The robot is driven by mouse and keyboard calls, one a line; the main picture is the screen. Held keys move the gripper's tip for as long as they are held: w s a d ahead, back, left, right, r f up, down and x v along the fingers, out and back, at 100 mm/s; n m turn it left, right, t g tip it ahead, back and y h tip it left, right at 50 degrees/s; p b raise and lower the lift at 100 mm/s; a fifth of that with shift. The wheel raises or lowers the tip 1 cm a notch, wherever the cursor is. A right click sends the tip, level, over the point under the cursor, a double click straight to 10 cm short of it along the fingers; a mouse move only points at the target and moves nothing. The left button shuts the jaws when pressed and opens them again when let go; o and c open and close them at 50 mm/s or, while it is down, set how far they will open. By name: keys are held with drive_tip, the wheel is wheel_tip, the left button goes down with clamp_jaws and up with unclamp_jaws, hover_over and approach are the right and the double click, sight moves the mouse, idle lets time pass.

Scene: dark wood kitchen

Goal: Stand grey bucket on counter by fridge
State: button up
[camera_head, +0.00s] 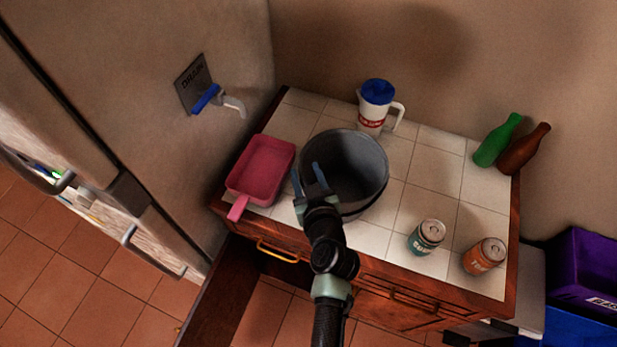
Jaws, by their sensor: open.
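The grey bucket (368,158) stands upright on the white-tiled counter (438,182), its dark opening facing up. The counter is beside the large fridge (170,60) on the left. My gripper (308,180) is open at the near left side of the bucket's rim, with its fingers pointing toward the far side. It holds nothing that I can see. My arm hides the bucket's near left wall, and I cannot tell whether a finger touches the rim.
A pink dustpan (262,170) lies left of the bucket. A white jug (373,115) with a blue lid stands behind it. Two cans (427,236) are at the near right, and green and brown bottles (496,142) at the far right. A drawer (222,300) is open below the counter.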

drive_tip(key=shift+b+v, duration=1.2)
drive_tip(key=shift+v, duration=4.8)
drive_tip(key=w+r+t, duration=0.3)
drive_tip(key=w+r, duration=0.1)
drive_tip(key=r, duration=0.9)
drive_tip(key=w+r+t, duration=0.3)
drive_tip(key=w+r, duration=0.1)
drive_tip(key=r, duration=0.9)
drive_tip(key=s+r+m+t+h, duration=0.1)
drive_tip(key=s+r+t, duration=0.1)
drive_tip(key=r, duration=0.8)
drive_tip(key=s+r+m+t+h, duration=0.1)
drive_tip(key=s+r, duration=0.4)
drive_tip(key=r, duration=0.5)
drive_tip(key=s+r+m+t+h, duration=0.1)
drive_tip(key=s+r+t, duration=0.3)
drive_tip(key=r, duration=0.6)
drive_tip(key=shift+r+m+t+h, duration=0.15)
drive_tip(key=shift+m+t+h, duration=0.35)
drive_tip(key=shift+m, duration=0.4)
